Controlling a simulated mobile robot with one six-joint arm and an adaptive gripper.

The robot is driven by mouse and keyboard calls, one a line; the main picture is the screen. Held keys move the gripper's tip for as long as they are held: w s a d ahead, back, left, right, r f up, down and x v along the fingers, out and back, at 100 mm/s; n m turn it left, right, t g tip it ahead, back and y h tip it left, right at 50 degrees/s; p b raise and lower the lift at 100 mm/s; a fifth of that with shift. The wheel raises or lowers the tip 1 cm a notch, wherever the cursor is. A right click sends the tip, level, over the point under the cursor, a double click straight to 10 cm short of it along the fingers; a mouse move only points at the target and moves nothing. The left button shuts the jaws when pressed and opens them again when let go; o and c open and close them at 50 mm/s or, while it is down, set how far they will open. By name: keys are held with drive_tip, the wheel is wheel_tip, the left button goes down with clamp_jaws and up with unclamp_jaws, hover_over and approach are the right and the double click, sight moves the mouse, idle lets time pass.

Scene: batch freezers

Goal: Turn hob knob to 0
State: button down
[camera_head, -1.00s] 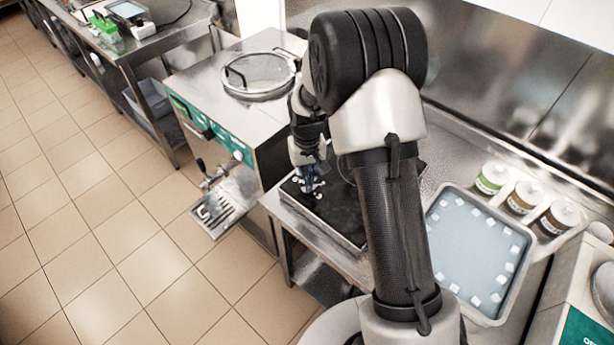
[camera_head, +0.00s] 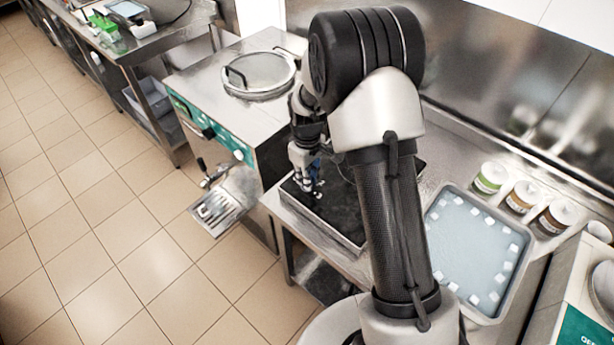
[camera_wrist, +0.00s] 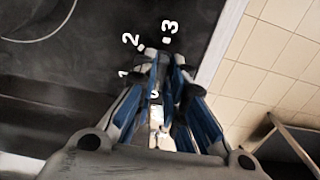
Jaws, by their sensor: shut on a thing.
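The black hob (camera_head: 340,212) sits on the steel counter. In the wrist view its dark surface (camera_wrist: 85,50) fills the upper left, with white numerals 1, 2 and 3 printed around the knob's place. My gripper (camera_head: 314,190) is down at the hob's near left corner. In the wrist view my gripper (camera_wrist: 163,62) has its blue-sided fingers close together, shut on the hob knob. The fingers mostly hide the knob, and I cannot read its pointer. A small white mark shows between the fingers, too unclear to name surely.
A batch freezer (camera_head: 250,125) with a round lid stands to the left of the hob. A tray of pale liquid (camera_head: 470,255) with white cubes and several jars (camera_head: 523,198) are on the right. The tiled floor (camera_head: 110,240) is open at left.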

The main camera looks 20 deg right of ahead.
idle(0.4)
drive_tip(key=c, duration=1.6)
unclamp_jaws()
drive_tip(key=shift+c, duration=0.2)
wheel_tip(320, 180, up, 12)
